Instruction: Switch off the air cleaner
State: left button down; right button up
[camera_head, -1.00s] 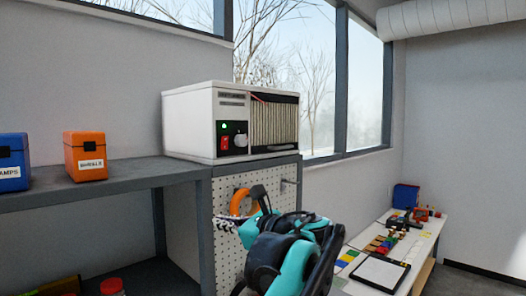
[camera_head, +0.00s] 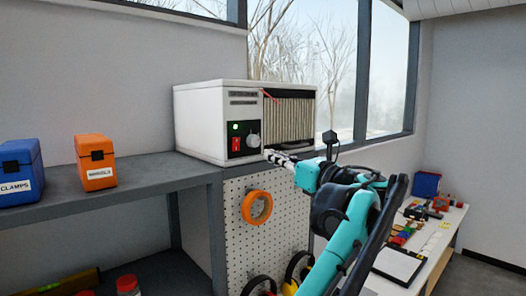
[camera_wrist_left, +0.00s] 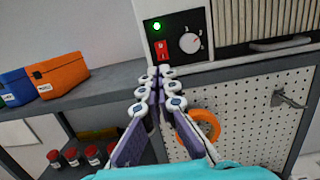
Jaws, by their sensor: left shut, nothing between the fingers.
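The air cleaner (camera_head: 208,120) is a white box with a pleated filter front, standing on the grey shelf's right end. Its black panel holds a lit green lamp (camera_head: 235,127), a red rocker switch (camera_head: 236,144) and a round grey knob (camera_head: 253,140). All three also show in the left wrist view, with the red switch (camera_wrist_left: 162,49) just beyond my fingertips. My left gripper (camera_head: 270,154) is shut and empty, its tips just right of and below the knob in the head view. In the wrist view its tips (camera_wrist_left: 160,70) lie just below the switch. Contact cannot be told. My right gripper is out of view.
An orange box (camera_head: 95,165) and a blue box (camera_head: 20,178) stand on the shelf (camera_head: 150,170) to the left. A pegboard (camera_head: 285,215) with an orange tape roll (camera_head: 257,207) hangs below the cleaner. A white table (camera_head: 440,240) with small parts stands at right.

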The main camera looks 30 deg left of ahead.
aim_at(236, 139)
pick_arm(q)
jog(key=p+x, duration=0.2)
jog(key=x, duration=1)
jog(key=shift+w+a+p, duration=0.15)
jog(key=shift+a+p, duration=0.2)
jog(key=shift+r, duration=0.1)
jog(key=shift+a+r+p, duration=0.2)
jog(key=shift+r+p, duration=0.1)
jog(key=shift+p, duration=0.3)
jog(key=shift+d, duration=0.1)
jog(key=shift+f, duration=0.1)
